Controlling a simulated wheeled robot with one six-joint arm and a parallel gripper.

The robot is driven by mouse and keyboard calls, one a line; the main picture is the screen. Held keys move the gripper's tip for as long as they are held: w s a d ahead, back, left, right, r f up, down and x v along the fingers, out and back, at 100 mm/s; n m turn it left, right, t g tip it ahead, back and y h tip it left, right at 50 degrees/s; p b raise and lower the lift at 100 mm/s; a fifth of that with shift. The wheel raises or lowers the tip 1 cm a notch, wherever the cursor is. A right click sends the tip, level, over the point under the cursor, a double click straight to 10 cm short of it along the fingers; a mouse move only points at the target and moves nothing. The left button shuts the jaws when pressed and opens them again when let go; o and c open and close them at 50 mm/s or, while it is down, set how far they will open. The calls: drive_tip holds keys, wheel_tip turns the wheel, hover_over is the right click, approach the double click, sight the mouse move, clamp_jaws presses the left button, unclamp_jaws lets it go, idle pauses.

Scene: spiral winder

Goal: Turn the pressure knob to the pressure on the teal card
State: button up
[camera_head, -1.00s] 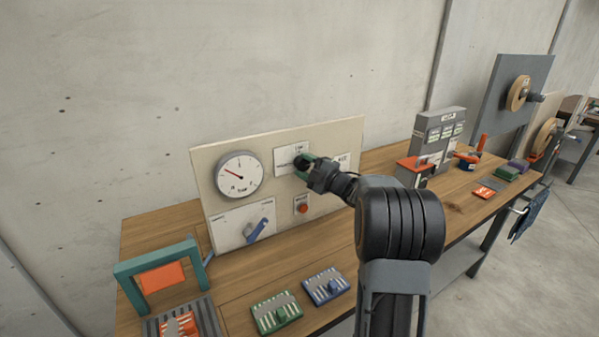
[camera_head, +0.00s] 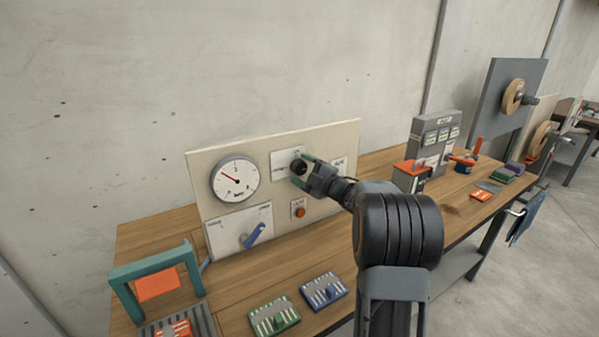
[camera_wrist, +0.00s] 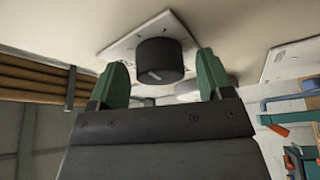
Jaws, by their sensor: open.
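The pressure knob (camera_head: 298,166) is a round black knob on a white plate on the beige panel. In the wrist view the knob (camera_wrist: 160,62) has a pale mark on its face. My gripper (camera_head: 305,170) is open, with one green fingertip on either side of the knob; in the wrist view the gripper (camera_wrist: 162,78) shows gaps between knob and both fingers. The round white gauge (camera_head: 235,181) left of the knob has its red needle pointing to the upper left. I cannot make out a teal card.
Below are a blue lever (camera_head: 255,236) on a white plate and an orange button (camera_head: 300,212). A teal frame (camera_head: 155,267) with an orange piece stands at the bench's left. Green (camera_head: 275,318) and blue (camera_head: 323,291) blocks lie in front. A grey box (camera_head: 436,138) stands to the right.

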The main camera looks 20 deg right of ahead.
drive_tip(key=b+v, duration=0.2)
drive_tip(key=v, duration=1.1)
drive_tip(key=shift+s+d+b, duration=0.2)
drive_tip(key=shift+s+b, duration=0.1)
drive_tip(key=shift+s, duration=0.05)
drive_tip(key=shift+f, duration=0.1)
